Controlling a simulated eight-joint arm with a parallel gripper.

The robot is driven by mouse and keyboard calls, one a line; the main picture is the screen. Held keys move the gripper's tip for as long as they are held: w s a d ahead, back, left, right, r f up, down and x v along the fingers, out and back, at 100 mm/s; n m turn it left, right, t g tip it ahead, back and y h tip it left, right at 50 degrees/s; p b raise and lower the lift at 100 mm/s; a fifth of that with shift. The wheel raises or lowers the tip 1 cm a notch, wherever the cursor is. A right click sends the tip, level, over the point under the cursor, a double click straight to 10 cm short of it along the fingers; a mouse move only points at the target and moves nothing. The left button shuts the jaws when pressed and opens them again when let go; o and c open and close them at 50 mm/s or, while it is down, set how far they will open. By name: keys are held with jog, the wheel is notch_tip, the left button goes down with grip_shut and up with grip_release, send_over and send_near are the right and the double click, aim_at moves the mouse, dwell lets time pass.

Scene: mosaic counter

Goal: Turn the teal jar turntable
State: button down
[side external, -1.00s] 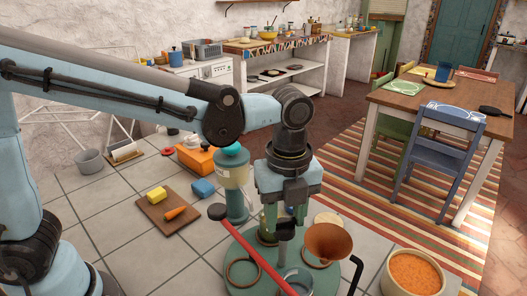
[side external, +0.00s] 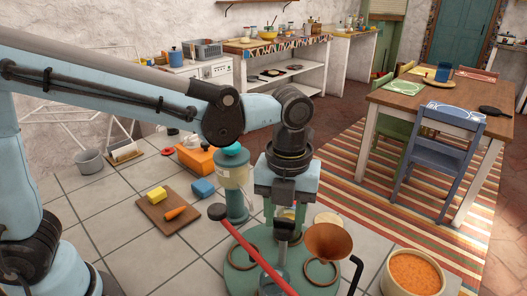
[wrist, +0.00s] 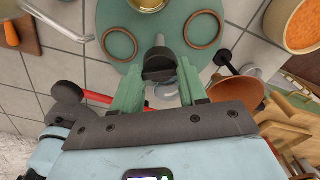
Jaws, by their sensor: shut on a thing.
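The teal jar turntable (side external: 238,279) is a round green disc on the tiled counter, also filling the top of the wrist view (wrist: 122,17). It carries brown rings (wrist: 203,29) and a gold-topped jar (wrist: 147,4), cut off by the top edge of that view. A dark upright knob (wrist: 159,66) stands near its rim. My gripper (wrist: 159,82) is shut on the knob, one green finger on each side. In the side view my gripper (side external: 285,223) is over the disc, and its fingers partly hide the jar behind.
A red bar (side external: 247,245) with a black end passes low in front of my gripper. A copper funnel (side external: 328,240) stands close on the right, with an orange-filled bowl (side external: 413,271) beyond. A teal dispenser (side external: 234,185) stands behind. A cutting board (side external: 160,223) lies left.

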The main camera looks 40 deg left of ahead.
jog(key=shift+m, duration=2.9)
jog(key=c, duration=0.6)
grip_release()
jog(key=shift+n, duration=0.3)
